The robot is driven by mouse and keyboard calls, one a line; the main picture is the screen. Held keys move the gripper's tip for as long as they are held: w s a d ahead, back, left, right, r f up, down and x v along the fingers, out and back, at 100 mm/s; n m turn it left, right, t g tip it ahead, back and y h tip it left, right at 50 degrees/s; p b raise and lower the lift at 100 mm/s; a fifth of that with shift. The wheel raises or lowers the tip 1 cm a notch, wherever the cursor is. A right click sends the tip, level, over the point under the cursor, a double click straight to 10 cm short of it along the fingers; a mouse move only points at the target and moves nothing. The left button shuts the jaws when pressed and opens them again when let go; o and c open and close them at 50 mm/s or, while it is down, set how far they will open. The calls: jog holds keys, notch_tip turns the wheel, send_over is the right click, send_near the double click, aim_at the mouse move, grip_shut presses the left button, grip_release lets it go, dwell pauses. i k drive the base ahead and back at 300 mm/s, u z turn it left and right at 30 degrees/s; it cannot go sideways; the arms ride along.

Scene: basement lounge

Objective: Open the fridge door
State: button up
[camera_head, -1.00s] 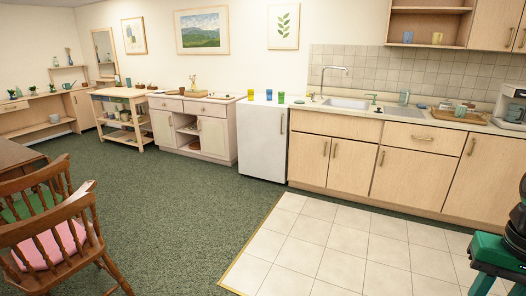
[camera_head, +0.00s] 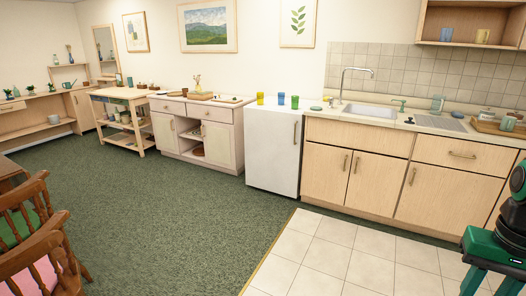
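The fridge (camera_head: 272,150) is a small white unit standing between the wooden cabinets, against the back wall. Its door looks closed, with a slim vertical metal handle (camera_head: 295,132) near the right edge. Several coloured cups stand on its top. It is well ahead of me across the floor.
A sink counter (camera_head: 425,122) with drawers adjoins the fridge on the right, and a wooden cabinet (camera_head: 222,140) stands on its left. Wooden chairs (camera_head: 38,240) with green and pink seats are at lower left. Green carpet (camera_head: 180,220) and pale tiles (camera_head: 340,255) are clear before the fridge.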

aim_at(273, 138)
jog(key=u, duration=0.15)
jog(key=i, duration=3.8)
